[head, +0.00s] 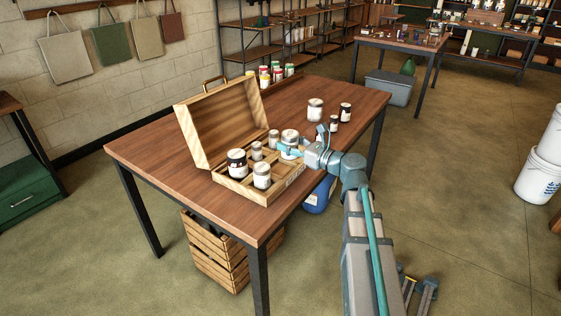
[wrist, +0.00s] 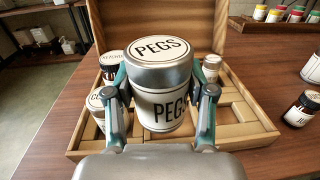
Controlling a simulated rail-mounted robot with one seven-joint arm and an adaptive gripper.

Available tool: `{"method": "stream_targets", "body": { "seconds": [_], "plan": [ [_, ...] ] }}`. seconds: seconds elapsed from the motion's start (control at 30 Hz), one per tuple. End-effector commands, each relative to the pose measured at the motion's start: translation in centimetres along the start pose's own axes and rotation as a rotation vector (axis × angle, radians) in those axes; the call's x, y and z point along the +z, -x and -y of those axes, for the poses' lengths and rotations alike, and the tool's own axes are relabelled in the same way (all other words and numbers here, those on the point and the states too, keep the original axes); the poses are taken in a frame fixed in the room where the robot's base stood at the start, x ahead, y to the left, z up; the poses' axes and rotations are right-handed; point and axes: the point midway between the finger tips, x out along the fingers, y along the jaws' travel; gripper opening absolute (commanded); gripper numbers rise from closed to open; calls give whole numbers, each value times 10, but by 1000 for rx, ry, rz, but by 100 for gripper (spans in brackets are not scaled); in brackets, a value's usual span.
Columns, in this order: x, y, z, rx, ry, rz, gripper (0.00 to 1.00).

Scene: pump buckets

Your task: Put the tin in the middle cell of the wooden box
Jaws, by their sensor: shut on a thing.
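My gripper (head: 301,152) is shut on a white tin with a grey metal lid (head: 290,138). In the wrist view, the tin (wrist: 160,108) reads PEGS and stands upright between my two fingers (wrist: 160,85). The open wooden box (head: 275,191) lies on the table, its lid (head: 222,122) raised at the back. The held tin is over the right part of the box in the head view; its exact height above the cells is hard to tell. In the wrist view the tin hides the middle of the box (wrist: 258,140). Empty cells show at the right.
Inside the box stand a dark jar (head: 237,161), a white tin (head: 262,175) and two small tins (head: 257,151) (head: 274,137). Right of the box are a white tin (head: 315,109) and small dark jars (head: 346,112). Coloured jars (head: 277,72) stand behind. The table's near left is clear.

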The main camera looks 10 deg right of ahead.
Motion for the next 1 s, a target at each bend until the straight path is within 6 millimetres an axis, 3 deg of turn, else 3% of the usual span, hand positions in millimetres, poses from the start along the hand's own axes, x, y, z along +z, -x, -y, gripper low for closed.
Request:
{"method": "stream_targets", "body": {
  "seconds": [0.03, 0.3, 0.57, 0.8, 1.0],
  "plan": [
    [-8, -13, 6, 3, -2, -1, 16],
    [-46, -40, 14, 0, -1, 0, 16],
    [-58, -49, 18, 0, -1, 0, 16],
    [-89, -51, 18, -1, -2, 0, 16],
    [-92, -51, 18, -1, 1, 1, 16]
  ]
}}
